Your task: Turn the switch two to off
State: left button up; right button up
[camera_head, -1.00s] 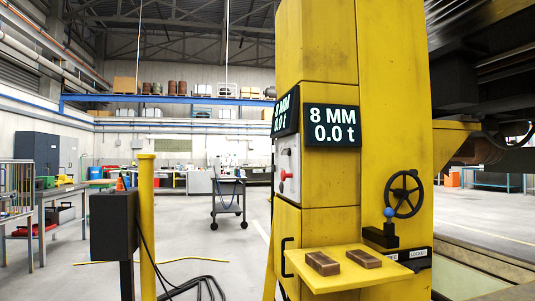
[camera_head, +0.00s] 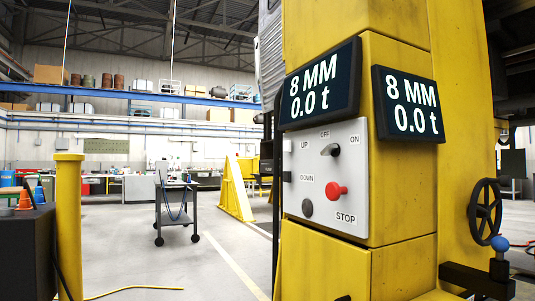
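A light grey control panel (camera_head: 354,175) is on the yellow lifting column in the head view. A small rotary switch (camera_head: 330,150) sits near its top, between the labels OFF and ON. Its handle is small and I cannot tell exactly which label it points to. A red knob (camera_head: 336,190) sticks out below it, near the label STOP. A dark round button (camera_head: 307,208) is at the lower left of the panel, below the label DOWN. The label UP is at the upper left. Neither of my grippers is in view.
Two displays, one left (camera_head: 319,84) and one right (camera_head: 408,104), read 8 MM and 0.0 t above the panel. A black handwheel (camera_head: 485,212) and a blue-knobbed lever (camera_head: 499,244) stick out at right. A yellow post (camera_head: 68,225) stands left. Floor between is clear around a cart (camera_head: 176,205).

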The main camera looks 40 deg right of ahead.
aim_at(333, 149)
jog(key=i+z, duration=0.2)
jog(key=i, duration=0.25)
jog(key=i+j+z, duration=0.2)
jog(key=i, duration=0.25)
jog(key=i+j+z, duration=0.2)
jog(key=i, duration=0.25)
